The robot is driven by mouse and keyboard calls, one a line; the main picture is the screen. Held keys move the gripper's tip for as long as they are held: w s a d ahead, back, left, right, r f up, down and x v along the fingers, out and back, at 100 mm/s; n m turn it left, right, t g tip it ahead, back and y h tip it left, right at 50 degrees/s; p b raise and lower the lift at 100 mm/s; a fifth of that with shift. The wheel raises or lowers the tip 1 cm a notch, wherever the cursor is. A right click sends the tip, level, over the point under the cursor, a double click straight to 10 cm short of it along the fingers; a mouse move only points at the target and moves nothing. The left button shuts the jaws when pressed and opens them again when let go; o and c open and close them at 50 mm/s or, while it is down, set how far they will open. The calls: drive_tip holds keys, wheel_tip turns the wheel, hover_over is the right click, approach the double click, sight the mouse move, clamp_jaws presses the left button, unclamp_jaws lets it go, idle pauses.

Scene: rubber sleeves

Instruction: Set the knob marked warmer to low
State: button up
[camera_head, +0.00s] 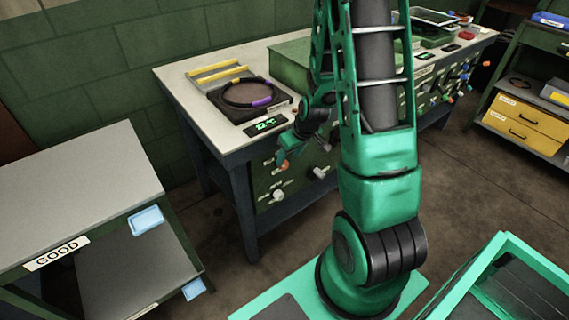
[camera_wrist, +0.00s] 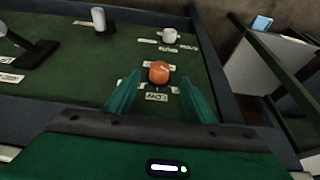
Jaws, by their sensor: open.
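In the wrist view an orange knob (camera_wrist: 159,72) stands on a dark green panel, with small white labels around it. The label nearest my gripper reads LOW. The other labels by this knob are too small to read. My gripper (camera_wrist: 156,88) is open, its two green fingers on either side of the knob and apart from it. In the head view the orange knob (camera_head: 283,163) shows on the front of the bench, beside the dark end of my arm. My fingers are hard to make out there.
A white knob (camera_wrist: 169,35) and a grey knob (camera_wrist: 98,18) are on the same panel. The bench top (camera_head: 185,72) holds a black ring fixture. A shelf marked GOOD (camera_head: 75,190) stands at the left.

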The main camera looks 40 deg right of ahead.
sight(286, 163)
drive_tip(key=shift+x, duration=3.05)
drive_tip(key=c, duration=1)
drive_tip(key=shift+d, duration=0.1)
drive_tip(key=shift+c, duration=0.2)
